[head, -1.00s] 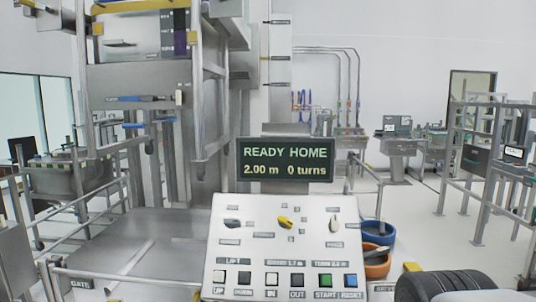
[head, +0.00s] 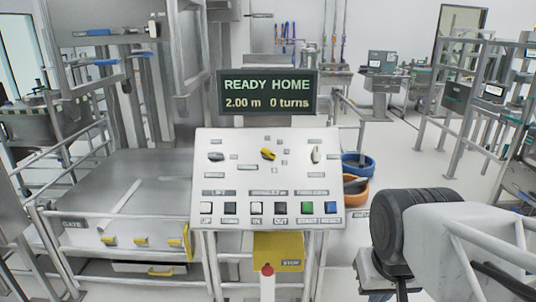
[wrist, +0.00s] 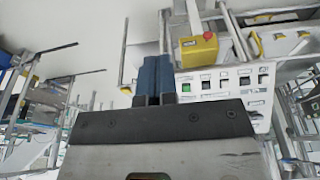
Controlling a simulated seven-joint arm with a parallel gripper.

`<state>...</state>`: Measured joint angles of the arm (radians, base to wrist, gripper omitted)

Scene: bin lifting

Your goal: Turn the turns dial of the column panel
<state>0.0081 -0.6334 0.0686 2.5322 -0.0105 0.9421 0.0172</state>
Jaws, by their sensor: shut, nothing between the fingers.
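The sloped white column panel (head: 268,166) stands in the middle of the head view. It has a dark dial (head: 216,157) at left, a yellow dial (head: 268,154) in the middle and a white dial (head: 316,154) at right. The dial labels are too blurred to tell which is the turns dial. The display (head: 268,92) above reads "READY HOME 2.00 m 0 turns". In the wrist view my gripper (wrist: 152,75) has blue fingers shut and empty. The panel's buttons (wrist: 205,85) appear right of the fingers; no dial is clearly seen there. The fingers do not show in the head view.
A row of buttons (head: 256,208) runs along the panel's lower edge. A yellow stop box with a red button (head: 267,269) is below it; it also shows in the wrist view (wrist: 198,48). A railed platform (head: 120,200) stands left. Blue (head: 358,165) and orange (head: 356,190) bins stand right.

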